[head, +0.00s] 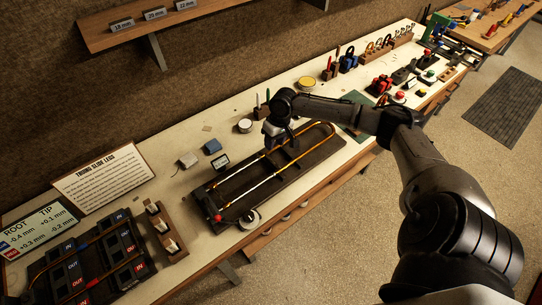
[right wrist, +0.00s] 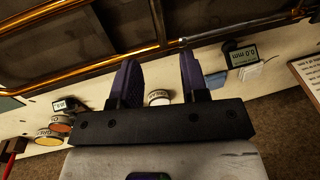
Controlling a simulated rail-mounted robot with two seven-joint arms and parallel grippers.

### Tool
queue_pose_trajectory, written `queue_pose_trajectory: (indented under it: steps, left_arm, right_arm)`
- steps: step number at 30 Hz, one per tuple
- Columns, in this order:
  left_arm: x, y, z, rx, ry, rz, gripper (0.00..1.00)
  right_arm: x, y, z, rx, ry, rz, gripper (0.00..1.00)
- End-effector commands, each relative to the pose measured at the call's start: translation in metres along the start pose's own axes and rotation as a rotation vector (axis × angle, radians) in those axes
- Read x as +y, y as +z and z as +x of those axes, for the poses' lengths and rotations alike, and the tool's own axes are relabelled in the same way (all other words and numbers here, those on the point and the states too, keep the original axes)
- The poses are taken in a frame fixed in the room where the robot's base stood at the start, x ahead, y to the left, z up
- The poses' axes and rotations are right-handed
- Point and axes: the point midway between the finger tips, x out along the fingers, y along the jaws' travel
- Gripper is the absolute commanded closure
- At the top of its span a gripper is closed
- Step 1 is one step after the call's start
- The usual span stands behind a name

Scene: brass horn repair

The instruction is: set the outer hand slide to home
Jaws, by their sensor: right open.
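The outer hand slide (head: 332,131) is a long brass U whose bow points to the right in the head view. It lies over a dark fixture tray (head: 318,159) on the bench. Paler, silvery inner tubes (head: 264,186) show toward the left end, near a red knob (head: 217,217). My right gripper (head: 283,145) is over the slide's far tube, near its middle. In the right wrist view the gripper (right wrist: 158,62) is open with nothing between its purple fingers. A brass tube (right wrist: 90,72) runs across just beyond the fingertips; contact cannot be told. My left gripper is out of view.
A small display (head: 220,161) stands behind the tray; it reads 0.0 mm in the right wrist view (right wrist: 242,57). Small blocks (head: 211,146) and round tins (head: 245,125) sit nearby.

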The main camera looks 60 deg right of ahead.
Motion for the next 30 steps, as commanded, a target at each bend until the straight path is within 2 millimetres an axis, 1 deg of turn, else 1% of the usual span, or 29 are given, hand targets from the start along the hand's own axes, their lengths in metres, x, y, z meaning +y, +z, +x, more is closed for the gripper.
queue_pose_trajectory:
  steps: [1,6,12,18,29,30]
  left_arm:
    - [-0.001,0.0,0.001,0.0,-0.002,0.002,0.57]
    - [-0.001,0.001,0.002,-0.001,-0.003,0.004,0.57]
    - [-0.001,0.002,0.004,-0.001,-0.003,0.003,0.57]
    - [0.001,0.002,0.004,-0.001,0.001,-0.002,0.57]
    - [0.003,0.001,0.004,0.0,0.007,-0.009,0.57]
    - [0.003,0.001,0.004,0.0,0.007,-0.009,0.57]
  right_arm:
    - [0.0,0.0,0.011,-0.002,-0.001,0.0,0.59]
    - [0.0,0.0,0.039,-0.001,0.0,0.0,0.59]
    - [0.0,0.0,0.063,0.001,0.0,-0.002,0.59]
    - [0.0,0.0,0.074,0.001,0.001,-0.002,0.59]
    - [0.0,0.0,0.076,0.001,0.002,-0.002,0.59]
    - [0.0,0.0,0.076,0.001,0.002,-0.002,0.63]
